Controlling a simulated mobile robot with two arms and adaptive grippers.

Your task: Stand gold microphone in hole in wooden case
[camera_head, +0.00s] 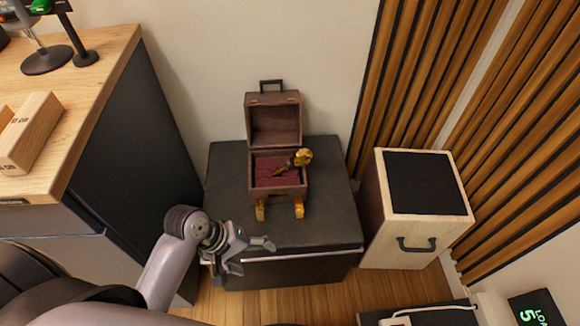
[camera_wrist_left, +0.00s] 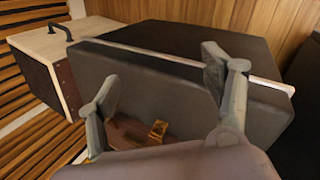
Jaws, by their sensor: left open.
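The wooden case (camera_head: 277,195) stands with its lid up on a dark box and has a dark red lining. The gold microphone (camera_head: 303,157) is tilted at the case's right side, head up and to the right, handle toward the lining. I cannot tell whether its lower end sits in a hole. My left gripper (camera_head: 252,256) is open and empty at the box's front edge, below and apart from the case. In the left wrist view its fingers (camera_wrist_left: 160,65) are spread, with brown wood and a gold piece showing low between them. My right gripper is not in view.
The dark box (camera_head: 330,205) has free room around the case. A pale wooden box with a black top (camera_head: 425,185) and handle stands to its right. A wooden-topped cabinet (camera_head: 95,75) stands at left, bearing wooden blocks (camera_head: 30,132) and a stand (camera_head: 47,60).

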